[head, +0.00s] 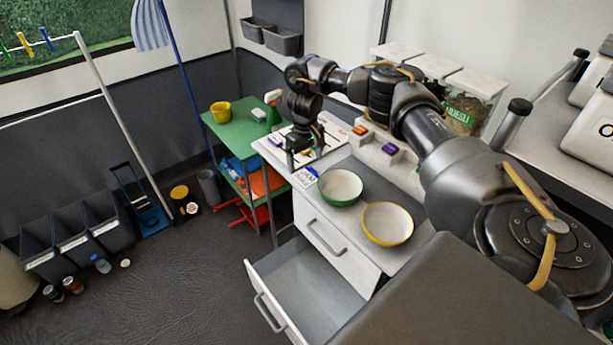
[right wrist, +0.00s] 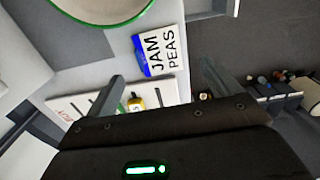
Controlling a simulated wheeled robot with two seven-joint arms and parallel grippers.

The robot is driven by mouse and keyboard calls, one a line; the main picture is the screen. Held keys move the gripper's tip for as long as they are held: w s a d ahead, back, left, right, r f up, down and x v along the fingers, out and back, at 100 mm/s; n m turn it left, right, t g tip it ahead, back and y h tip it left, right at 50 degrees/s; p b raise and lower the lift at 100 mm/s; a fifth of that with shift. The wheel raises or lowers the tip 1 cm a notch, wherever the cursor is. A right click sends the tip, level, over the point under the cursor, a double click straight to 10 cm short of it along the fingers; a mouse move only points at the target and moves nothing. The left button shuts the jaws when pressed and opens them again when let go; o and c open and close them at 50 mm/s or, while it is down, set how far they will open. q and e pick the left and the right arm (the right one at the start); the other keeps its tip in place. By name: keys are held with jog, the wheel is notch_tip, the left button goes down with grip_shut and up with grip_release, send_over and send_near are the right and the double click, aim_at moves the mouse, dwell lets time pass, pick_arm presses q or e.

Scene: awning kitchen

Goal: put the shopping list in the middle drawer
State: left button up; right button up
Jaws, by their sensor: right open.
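The shopping list (head: 305,177) is a small white card with a blue clip, lying on the counter's left edge beside the green-rimmed bowl. In the right wrist view the list (right wrist: 163,52) reads JAM PEAS. My right gripper (head: 303,160) points down just behind and above the list. It is open and empty, and its fingers (right wrist: 165,80) show apart in the wrist view, with the list beyond them. A drawer (head: 312,282) below the closed top drawer (head: 335,245) is pulled out; its visible inside is empty. My left gripper is out of view.
The green-rimmed bowl (head: 341,187) and a yellow-rimmed bowl (head: 388,224) stand on the counter. A white board (head: 275,152) lies behind the gripper. A green cart (head: 235,135) stands behind left.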

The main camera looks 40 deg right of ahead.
aim_at(306, 177)
jog(key=shift+f, duration=2.65)
jog(key=shift+c, duration=0.3)
jog(key=c, duration=1)
